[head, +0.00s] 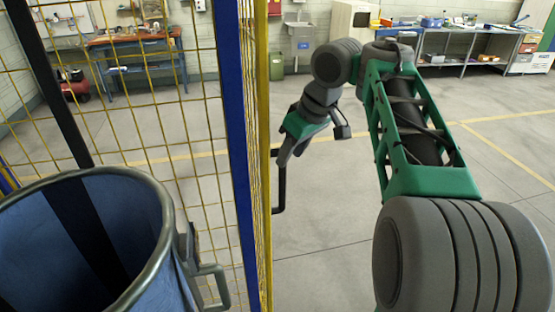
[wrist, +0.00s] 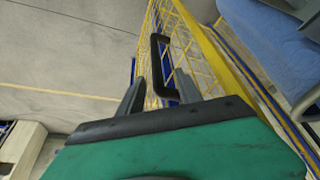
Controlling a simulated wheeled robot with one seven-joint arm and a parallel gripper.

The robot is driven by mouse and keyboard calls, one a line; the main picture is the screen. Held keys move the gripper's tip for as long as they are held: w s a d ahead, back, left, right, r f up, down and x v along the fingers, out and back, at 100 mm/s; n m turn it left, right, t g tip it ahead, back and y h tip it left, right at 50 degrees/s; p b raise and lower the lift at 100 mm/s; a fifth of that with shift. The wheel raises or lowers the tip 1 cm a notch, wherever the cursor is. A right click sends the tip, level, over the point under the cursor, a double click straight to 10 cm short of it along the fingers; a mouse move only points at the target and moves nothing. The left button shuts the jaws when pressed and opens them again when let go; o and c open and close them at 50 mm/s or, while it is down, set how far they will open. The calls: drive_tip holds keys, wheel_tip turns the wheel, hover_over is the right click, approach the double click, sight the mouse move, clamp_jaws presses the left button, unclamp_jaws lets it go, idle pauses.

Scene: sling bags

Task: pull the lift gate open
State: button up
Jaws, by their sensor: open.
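The lift gate (head: 263,150) is a yellow-framed mesh panel, seen nearly edge-on beside a blue post in the head view. It also shows as yellow mesh in the wrist view (wrist: 205,62). Its black bar handle (head: 281,190) stands out on the right side of the panel. In the wrist view, the handle (wrist: 157,62) appears between and beyond my two fingertips. My gripper (head: 284,160) is open beside the handle, and its spread grey fingers show in the wrist view (wrist: 160,82). I cannot tell whether a finger touches the handle.
A blue round bin (head: 150,230) with a grey rim and side handle stands at the front left. Yellow mesh fencing (head: 160,130) fills the left. Workbenches (head: 135,55) and a sink (head: 299,42) stand at the back. The floor (head: 325,235) right of the gate is clear.

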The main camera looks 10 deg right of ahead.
drive_tip(key=b+x, duration=0.3)
drive_tip(key=x, duration=0.4)
drive_tip(key=shift+w+f, duration=0.3)
drive_tip(key=shift+w, duration=0.2)
clamp_jaws()
idle(1.0)
